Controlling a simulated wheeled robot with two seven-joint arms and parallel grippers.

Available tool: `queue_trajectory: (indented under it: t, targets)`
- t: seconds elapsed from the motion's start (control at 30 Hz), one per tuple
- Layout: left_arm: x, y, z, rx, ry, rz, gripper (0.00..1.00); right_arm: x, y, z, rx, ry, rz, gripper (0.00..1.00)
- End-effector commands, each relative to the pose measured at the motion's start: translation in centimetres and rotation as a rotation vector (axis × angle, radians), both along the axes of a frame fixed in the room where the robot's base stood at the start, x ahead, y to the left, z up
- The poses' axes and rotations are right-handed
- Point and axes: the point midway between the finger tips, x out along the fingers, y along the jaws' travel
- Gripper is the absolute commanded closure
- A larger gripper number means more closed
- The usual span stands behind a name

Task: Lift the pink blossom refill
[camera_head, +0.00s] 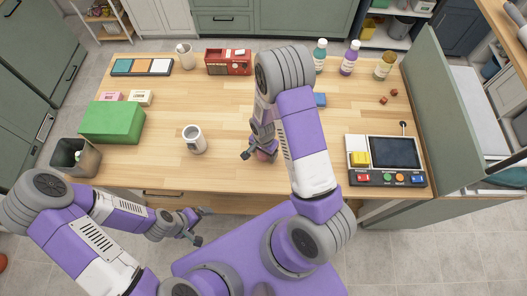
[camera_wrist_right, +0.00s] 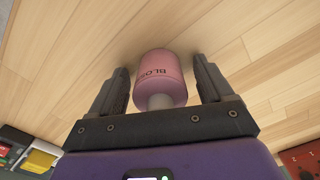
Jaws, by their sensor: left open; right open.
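The pink blossom refill (camera_wrist_right: 161,72) is a pink bottle with dark lettering and a pale neck. In the right wrist view it lies between the two fingers of my right gripper, with gaps showing on both sides. In the head view the refill (camera_head: 267,156) is mostly hidden by my right gripper (camera_head: 257,150), which is low over the table's front middle. My right gripper is open around the refill. My left gripper (camera_head: 203,226) is open and empty, in front of the table's edge.
A green box (camera_head: 112,122) and a grey bin (camera_head: 75,157) are at the left. A control panel with a screen (camera_head: 394,152) is at the right. Several bottles, including a purple one (camera_head: 349,58), line the back.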

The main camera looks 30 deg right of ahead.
Motion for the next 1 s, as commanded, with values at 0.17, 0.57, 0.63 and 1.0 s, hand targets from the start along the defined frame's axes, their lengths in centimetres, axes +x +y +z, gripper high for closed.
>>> queue_trajectory:
  t: [0.17, 0.57, 0.63, 1.0]
  targets:
    - [0.0, 0.0, 0.0, 0.0, 0.0, 0.0, 0.0, 0.0, 0.0, 0.0, 0.0, -0.001, 0.0, 0.2]
    - [0.0, 0.0, 0.0, 0.0, 0.0, 0.0, 0.0, 0.0, 0.0, 0.0, 0.0, -0.001, 0.001, 0.8]
    - [0.0, 0.0, 0.0, 0.0, 0.0, 0.0, 0.0, 0.0, 0.0, 0.0, 0.0, -0.001, 0.001, 0.81]
    - [0.0, 0.0, 0.0, 0.0, 0.0, 0.0, 0.0, 0.2, 0.0, 2.4, 0.0, -0.007, 0.002, 0.81]
